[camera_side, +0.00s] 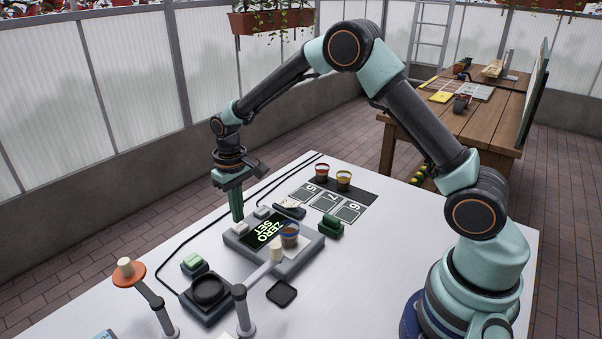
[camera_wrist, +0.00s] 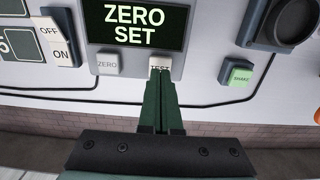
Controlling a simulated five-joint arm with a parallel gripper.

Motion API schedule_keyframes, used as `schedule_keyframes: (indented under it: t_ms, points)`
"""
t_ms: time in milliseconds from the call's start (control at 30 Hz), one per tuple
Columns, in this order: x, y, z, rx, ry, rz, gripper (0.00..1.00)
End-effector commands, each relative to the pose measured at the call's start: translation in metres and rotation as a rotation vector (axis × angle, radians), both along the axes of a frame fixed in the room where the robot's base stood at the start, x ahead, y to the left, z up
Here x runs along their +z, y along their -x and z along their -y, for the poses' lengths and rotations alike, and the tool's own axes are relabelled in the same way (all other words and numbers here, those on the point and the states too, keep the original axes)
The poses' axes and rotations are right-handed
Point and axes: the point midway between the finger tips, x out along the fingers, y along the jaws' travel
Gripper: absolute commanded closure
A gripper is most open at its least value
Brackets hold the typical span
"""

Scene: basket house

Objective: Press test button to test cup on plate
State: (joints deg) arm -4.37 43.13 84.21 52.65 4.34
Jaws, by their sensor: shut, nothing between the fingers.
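My gripper (camera_side: 238,218) is shut and empty, its green fingers pointing down at the white TEST button (camera_side: 241,229) on the front edge of a grey device. In the wrist view the fingertips (camera_wrist: 160,80) overlap the lower part of the TEST button (camera_wrist: 160,62); I cannot tell whether they touch it. The ZERO button (camera_wrist: 107,64) is beside it. The display (camera_wrist: 135,22) reads "ZERO SET".
A SHAKE button (camera_side: 193,260) stands by a black round holder (camera_side: 207,289). Upright posts stand at the front.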

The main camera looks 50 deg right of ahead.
Motion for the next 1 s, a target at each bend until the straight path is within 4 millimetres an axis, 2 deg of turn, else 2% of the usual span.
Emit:
schedule_keyframes:
  t_ms: [800, 1000]
  points:
    - [-0.022, 0.0, 0.0, 0.0, 0.0, 0.0, 1.0]
    - [-0.021, 0.0, 0.0, 0.0, 0.0, 0.001, 1.0]
